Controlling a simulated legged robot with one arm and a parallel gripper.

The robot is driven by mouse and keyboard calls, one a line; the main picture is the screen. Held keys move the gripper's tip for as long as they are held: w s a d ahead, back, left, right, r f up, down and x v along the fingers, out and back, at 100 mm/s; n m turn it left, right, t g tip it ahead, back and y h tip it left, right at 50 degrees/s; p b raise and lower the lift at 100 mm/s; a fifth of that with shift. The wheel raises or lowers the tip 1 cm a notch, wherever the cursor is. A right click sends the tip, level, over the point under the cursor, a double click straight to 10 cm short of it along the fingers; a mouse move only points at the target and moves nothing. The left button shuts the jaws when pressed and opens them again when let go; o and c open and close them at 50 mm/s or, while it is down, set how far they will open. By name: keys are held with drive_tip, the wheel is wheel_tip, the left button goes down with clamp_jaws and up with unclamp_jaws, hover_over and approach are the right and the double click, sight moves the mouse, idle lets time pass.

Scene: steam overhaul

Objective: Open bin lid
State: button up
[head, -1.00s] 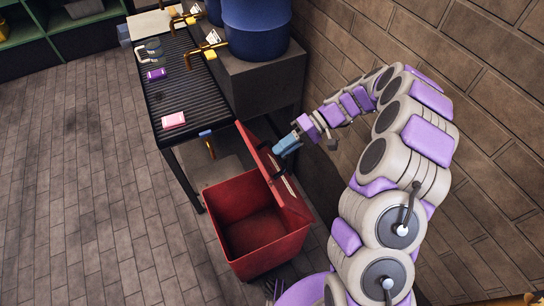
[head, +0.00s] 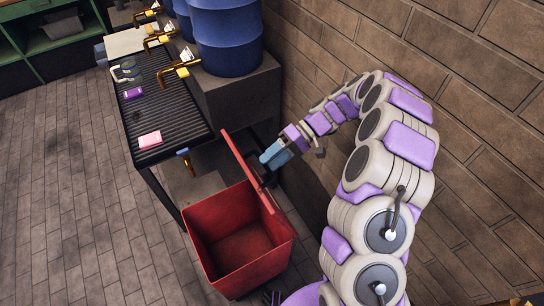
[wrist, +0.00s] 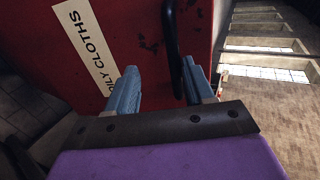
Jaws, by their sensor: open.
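The red bin (head: 222,262) stands on the floor with its top open, and its inside looks empty. Its red lid (head: 243,165) is raised and seen nearly edge-on in the head view. My gripper (head: 268,160) is at the wall side of the lid. In the wrist view its blue fingers (wrist: 160,78) are apart, close to the red lid face with a white "oily cloths" label (wrist: 85,42). A black handle (wrist: 172,48) on the lid runs down between the fingers, nearer the right one. Whether a finger touches it is unclear.
A brick wall (head: 420,45) bounds the right. Floor at left is clear.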

sight(275, 211)
drive_tip(key=shift+o, duration=0.3)
drive_tip(key=shift+w+r, duration=0.1)
drive_tip(key=shift+r, duration=0.2)
idle(0.3)
drive_tip(key=s+d+r+p, duration=0.1)
drive_tip(key=s+d, duration=0.1)
drive_tip(key=s, duration=0.3)
drive_tip(key=s+d+r+p, duration=0.1)
drive_tip(key=s+r, duration=0.1)
drive_tip(key=s, duration=0.3)
drive_tip(key=s+d+r+p, duration=0.1)
drive_tip(key=s+d, duration=0.1)
drive_tip(key=s, duration=0.3)
drive_tip(key=shift+d+r+p, duration=0.3)
drive_tip(key=shift+r+p, duration=0.05)
